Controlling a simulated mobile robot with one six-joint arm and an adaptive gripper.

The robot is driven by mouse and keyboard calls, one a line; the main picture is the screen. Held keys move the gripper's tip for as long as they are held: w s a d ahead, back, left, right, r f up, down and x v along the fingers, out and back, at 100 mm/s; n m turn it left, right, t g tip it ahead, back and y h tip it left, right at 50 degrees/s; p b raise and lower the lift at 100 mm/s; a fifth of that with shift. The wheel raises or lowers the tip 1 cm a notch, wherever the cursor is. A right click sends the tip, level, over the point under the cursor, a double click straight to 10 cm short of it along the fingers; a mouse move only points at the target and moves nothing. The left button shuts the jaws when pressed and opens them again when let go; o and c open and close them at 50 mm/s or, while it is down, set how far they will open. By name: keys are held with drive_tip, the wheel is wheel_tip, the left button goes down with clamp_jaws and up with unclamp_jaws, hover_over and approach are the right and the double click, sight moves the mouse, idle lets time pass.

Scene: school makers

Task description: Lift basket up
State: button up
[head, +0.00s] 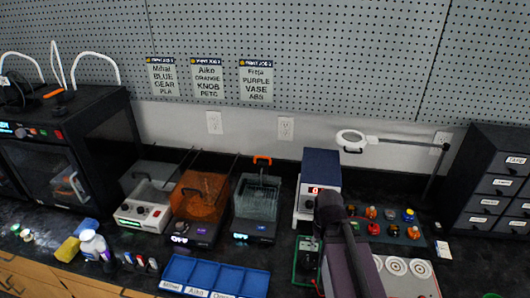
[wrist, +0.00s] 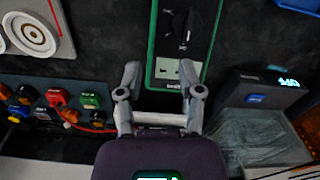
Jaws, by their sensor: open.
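The basket (head: 257,200) looks like a grey mesh or translucent bin with an orange handle (head: 262,159) at its top. It sits in a dark unit (head: 252,230) with a lit display, in the middle of the bench. In the wrist view, the unit (wrist: 262,92) and its greyish bin part (wrist: 262,140) are at the right. The orange handle is not visible there. My gripper (wrist: 160,75) is open and empty, above a green-edged dark device (wrist: 182,30) with a knob. It is apart from the basket, to its right in the head view, where my arm hides part of the bench.
Left of the basket stand an orange-lidded unit (head: 200,195) and a white unit (head: 143,215). A blue-topped box (head: 320,172) stands to its right. A labelled blue tray (head: 215,277) lies in front. Several coloured buttons and a lamp (head: 352,140) are farther right.

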drive_tip(key=shift+a, duration=0.1)
drive_tip(key=shift+r, duration=0.15)
drive_tip(key=w+a+r+n+p, duration=0.1)
drive_tip(key=w+r+p, duration=0.2)
drive_tip(key=r+p, duration=0.9)
drive_tip(key=w+r+n+p, duration=0.1)
drive_tip(key=w+r+p, duration=0.3)
drive_tip(key=r+p, duration=0.8)
drive_tip(key=w+a+r+n+g+p, duration=0.1)
drive_tip(key=w+a+n, duration=0.6)
drive_tip(key=w, duration=0.7)
drive_tip(key=w+a+n+g, duration=0.1)
drive_tip(key=w+a+n, duration=0.6)
drive_tip(key=w, duration=0.7)
drive_tip(key=shift+a+r+p, duration=0.35)
drive_tip(key=shift+a, duration=0.6)
drive_tip(key=shift+f, duration=0.15)
